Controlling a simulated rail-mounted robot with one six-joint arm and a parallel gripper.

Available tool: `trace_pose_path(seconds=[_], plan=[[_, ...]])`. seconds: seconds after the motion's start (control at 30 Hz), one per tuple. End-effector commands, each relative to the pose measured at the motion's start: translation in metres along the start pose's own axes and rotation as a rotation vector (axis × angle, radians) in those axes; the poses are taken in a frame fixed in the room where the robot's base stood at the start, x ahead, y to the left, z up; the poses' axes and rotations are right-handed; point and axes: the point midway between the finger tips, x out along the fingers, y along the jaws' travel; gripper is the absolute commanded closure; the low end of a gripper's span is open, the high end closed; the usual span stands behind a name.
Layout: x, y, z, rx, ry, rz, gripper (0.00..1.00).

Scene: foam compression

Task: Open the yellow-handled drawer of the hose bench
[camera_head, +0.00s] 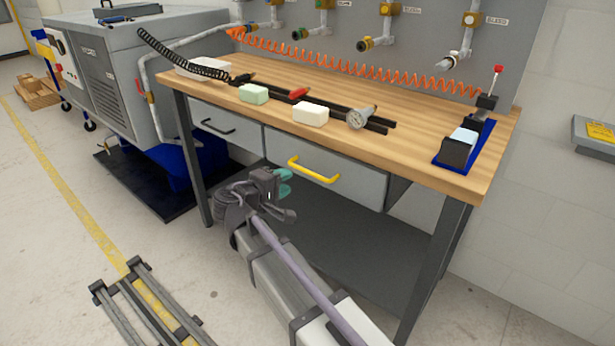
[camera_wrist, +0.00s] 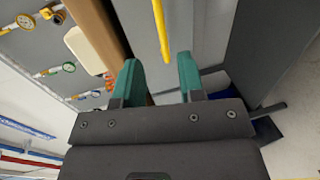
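The wooden-topped hose bench (camera_head: 440,165) has a grey drawer (camera_head: 345,185) with a yellow bar handle (camera_head: 315,171). The drawer front looks shut under the tabletop. In the head view my gripper (camera_head: 285,181), with teal fingers, is in front of the drawer, a little left of and below the handle. In the wrist view the gripper (camera_wrist: 158,68) is open, its two teal fingers spread apart with nothing held. The yellow handle (camera_wrist: 162,30) shows ahead, between the lines of the fingers, against the grey drawer front (camera_wrist: 195,25). Contact with the handle is not visible.
A second drawer with a black handle (camera_head: 218,126) is to the left. On the bench lie a pale green block (camera_head: 254,94), a white block (camera_head: 310,114), a dial gauge (camera_head: 360,117) and a blue tray (camera_head: 443,158). A bench leg (camera_head: 438,260) stands at right.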

Motion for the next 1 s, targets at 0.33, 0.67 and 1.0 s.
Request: trace_pose_path(seconds=[0.33,0.67,1.0], plan=[[0.077,-0.003,0.0,0.002,-0.005,-0.002,0.64],[0.103,-0.001,0.001,0.001,-0.002,-0.003,0.64],[0.102,-0.001,0.001,0.001,-0.002,-0.003,0.85]])
